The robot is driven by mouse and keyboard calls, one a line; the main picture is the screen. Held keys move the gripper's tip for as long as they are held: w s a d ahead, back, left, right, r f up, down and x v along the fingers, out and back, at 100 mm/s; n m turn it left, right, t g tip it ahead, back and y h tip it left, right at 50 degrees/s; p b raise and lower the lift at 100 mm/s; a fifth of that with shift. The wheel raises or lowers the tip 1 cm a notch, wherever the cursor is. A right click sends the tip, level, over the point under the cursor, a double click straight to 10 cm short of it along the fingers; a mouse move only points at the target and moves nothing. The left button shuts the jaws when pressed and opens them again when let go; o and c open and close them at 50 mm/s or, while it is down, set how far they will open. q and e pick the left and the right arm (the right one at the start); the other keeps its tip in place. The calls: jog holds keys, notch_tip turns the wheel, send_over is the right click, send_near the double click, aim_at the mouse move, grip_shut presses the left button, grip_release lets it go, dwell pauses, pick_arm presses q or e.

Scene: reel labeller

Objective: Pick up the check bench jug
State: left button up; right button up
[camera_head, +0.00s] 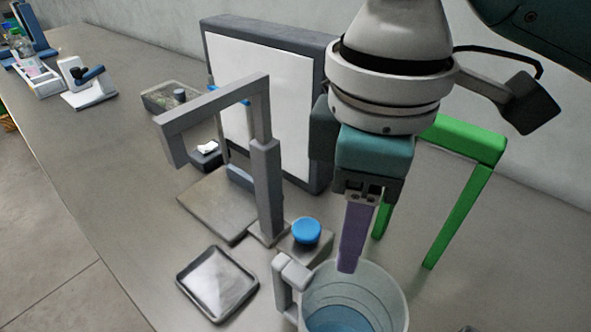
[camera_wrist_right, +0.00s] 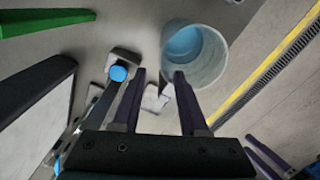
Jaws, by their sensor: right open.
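The jug (camera_head: 393,300) is a clear, round vessel with blue liquid, at the bottom of the head view, its lower part cut off. Its pale grey handle (camera_head: 283,285) is on its left side. My right gripper (camera_head: 347,270) points down with purple fingers at the jug's far rim; one finger hides the other there. In the right wrist view the jug (camera_wrist_right: 222,62) is beyond the right fingertip, and the handle (camera_wrist_right: 154,99) shows between the open, empty fingers (camera_wrist_right: 160,74). Dark finger-like shapes at that view's lower right may be my left gripper.
A grey stand (camera_head: 267,190) with a blue-capped block (camera_head: 306,231) is left of the jug. A shallow tray (camera_head: 217,284) lies nearer the front edge. A green frame (camera_head: 458,215) and a white panel (camera_head: 265,95) stand behind. Left bench is mostly clear.

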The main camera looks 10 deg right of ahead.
notch_tip(320, 180, down, 10)
jog(key=shift+b, duration=0.45)
jog(key=shift+w, duration=0.1)
jog(key=shift+d, duration=0.1)
grip_shut()
dwell(1.2)
